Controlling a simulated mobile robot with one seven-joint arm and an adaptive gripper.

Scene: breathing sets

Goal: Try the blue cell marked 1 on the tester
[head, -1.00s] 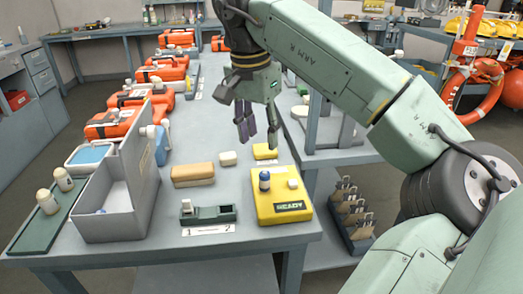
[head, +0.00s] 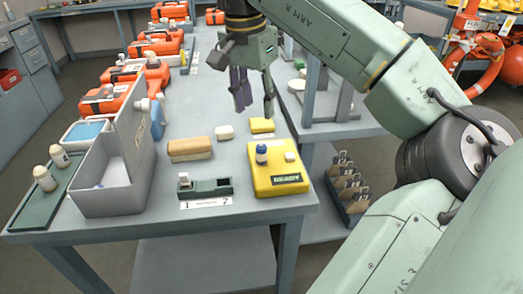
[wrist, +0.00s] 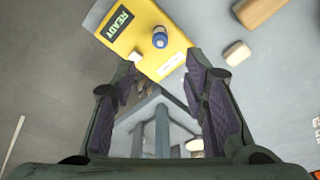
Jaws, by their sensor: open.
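The blue cell (head: 262,155) with a white top stands upright on the yellow tester (head: 262,187). Its number is not readable. The wrist view shows the cell (wrist: 160,39) from above on the tester (wrist: 147,17), whose label reads READY. A dark green holder (head: 212,188) lies left of the tester, with a white piece (head: 184,180) at its left end and a strip marked 1 and 2 in front. My gripper (head: 255,108) is open and empty above the table, behind and above the tester; its fingers also show in the wrist view (wrist: 160,112).
A tan block (head: 190,149), a small white block (head: 224,132) and a yellow block (head: 262,125) lie behind the holder and tester. A grey bin (head: 115,190) and a green tray (head: 42,210) with two pale bottles stand left. Orange cases line the back left.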

